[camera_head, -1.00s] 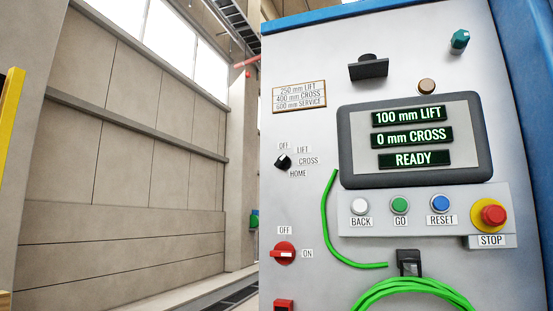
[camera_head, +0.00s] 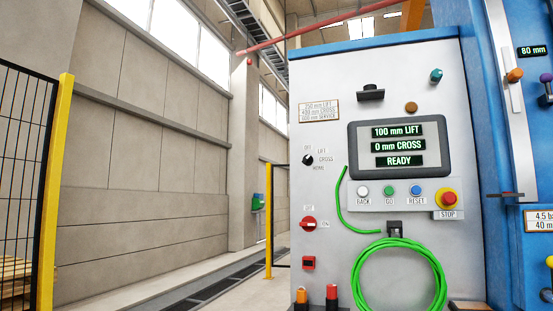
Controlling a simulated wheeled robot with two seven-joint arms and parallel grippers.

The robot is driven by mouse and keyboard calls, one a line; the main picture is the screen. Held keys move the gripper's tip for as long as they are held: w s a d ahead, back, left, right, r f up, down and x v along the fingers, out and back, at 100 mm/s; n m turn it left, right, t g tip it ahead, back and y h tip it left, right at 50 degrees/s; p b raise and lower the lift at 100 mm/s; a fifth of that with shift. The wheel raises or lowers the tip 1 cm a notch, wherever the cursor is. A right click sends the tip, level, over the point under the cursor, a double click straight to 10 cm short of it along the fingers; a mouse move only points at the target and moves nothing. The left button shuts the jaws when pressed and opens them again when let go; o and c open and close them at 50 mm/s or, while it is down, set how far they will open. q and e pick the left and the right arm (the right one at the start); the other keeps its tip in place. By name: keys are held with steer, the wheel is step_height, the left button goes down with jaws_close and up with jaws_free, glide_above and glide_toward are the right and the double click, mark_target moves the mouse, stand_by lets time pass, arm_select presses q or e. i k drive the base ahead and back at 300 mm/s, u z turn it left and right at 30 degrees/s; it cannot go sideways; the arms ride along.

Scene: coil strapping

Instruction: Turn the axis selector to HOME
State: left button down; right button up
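The axis selector (camera_head: 308,160) is a small black rotary knob on the left part of the grey control panel (camera_head: 325,235). Labels OFF, LIFT, CROSS and HOME stand around it, with HOME at its lower right. The knob is too small for me to tell surely which label it points to. The display (camera_head: 399,146) reads 100 mm LIFT, 0 mm CROSS and READY. Neither of my grippers is in view.
Below the selector is a red OFF/ON switch (camera_head: 309,224). BACK, GO and RESET buttons and a red STOP button (camera_head: 448,198) sit under the display. A coiled green cable (camera_head: 357,284) hangs on the panel. A yellow fence post (camera_head: 50,190) stands left.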

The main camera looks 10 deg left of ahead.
mark_target(308, 160)
steer(key=u, duration=0.75)
steer(key=i, duration=0.95)
steer(key=u, duration=0.25)
